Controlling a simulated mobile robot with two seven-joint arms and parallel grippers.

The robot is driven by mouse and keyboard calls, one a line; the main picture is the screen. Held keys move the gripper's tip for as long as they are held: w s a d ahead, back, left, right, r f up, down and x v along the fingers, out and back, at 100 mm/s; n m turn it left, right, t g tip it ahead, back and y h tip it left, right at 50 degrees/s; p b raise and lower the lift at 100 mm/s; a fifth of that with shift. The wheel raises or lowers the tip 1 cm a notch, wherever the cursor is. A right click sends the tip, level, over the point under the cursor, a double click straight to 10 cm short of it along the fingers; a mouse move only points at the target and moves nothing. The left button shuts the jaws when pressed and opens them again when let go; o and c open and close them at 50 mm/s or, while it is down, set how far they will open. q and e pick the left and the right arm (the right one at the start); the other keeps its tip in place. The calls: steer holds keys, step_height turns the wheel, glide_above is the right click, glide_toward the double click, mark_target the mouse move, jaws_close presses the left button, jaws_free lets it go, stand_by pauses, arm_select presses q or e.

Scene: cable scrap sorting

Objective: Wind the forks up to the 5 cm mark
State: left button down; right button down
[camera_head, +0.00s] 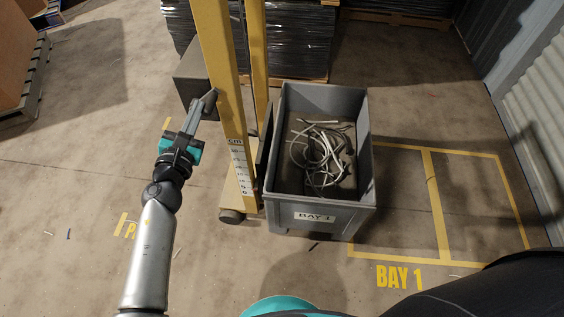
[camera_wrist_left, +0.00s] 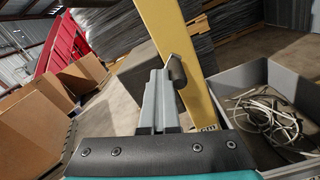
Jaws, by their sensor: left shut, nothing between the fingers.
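The yellow lift mast (camera_head: 220,65) stands upright at centre, with a white cm scale (camera_head: 239,165) low on its face. Its marks are too small to read surely. A dark grey crank handle (camera_head: 210,101) sticks out on the mast's left side; its grip also shows in the left wrist view (camera_wrist_left: 176,70). My left gripper (camera_head: 194,108) is shut and empty, its fingertips beside the handle; I cannot tell whether they touch it. The dark fork carriage (camera_head: 265,140) is right of the mast. The forks themselves are hidden. My right gripper is out of view.
Black wrapped stacks (camera_head: 295,45) stand behind. The floor at left is mostly clear.

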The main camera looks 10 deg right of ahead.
arm_select(q)
steer(key=v, duration=0.8)
steer(key=shift+r, duration=0.35)
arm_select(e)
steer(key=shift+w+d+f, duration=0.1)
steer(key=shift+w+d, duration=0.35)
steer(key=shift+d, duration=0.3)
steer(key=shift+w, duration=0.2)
